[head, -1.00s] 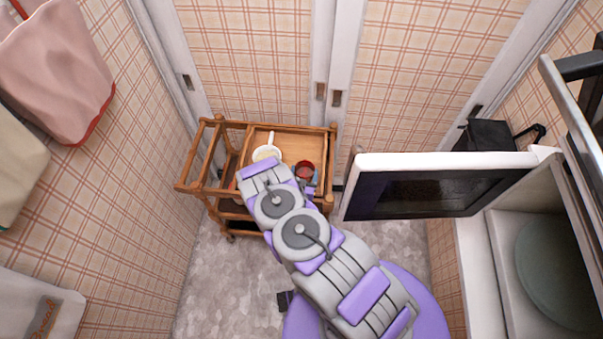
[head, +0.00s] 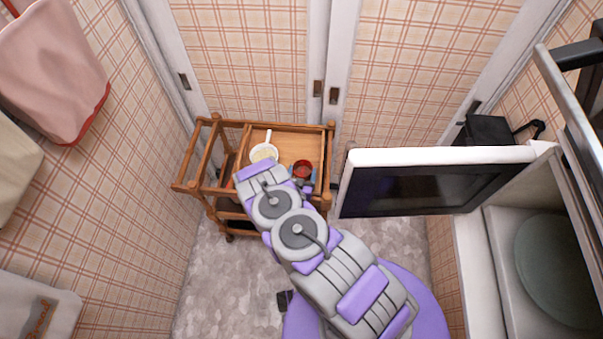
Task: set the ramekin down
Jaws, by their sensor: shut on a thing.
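A small round red ramekin (head: 302,168) is over the right part of the wooden cart's top (head: 297,145). My gripper (head: 303,178) is at its near side, mostly hidden behind my arm, with only small bluish-grey parts showing. It is shut on the ramekin. The ramekin looks upright. From this high view I cannot tell whether its base touches the cart top or hangs just above it.
A white pan (head: 264,152) with pale contents and a handle pointing back stands left of the ramekin. Cart rails (head: 208,155) edge the left side. An open appliance door (head: 435,185) juts in at the right. The cart top behind the ramekin is clear.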

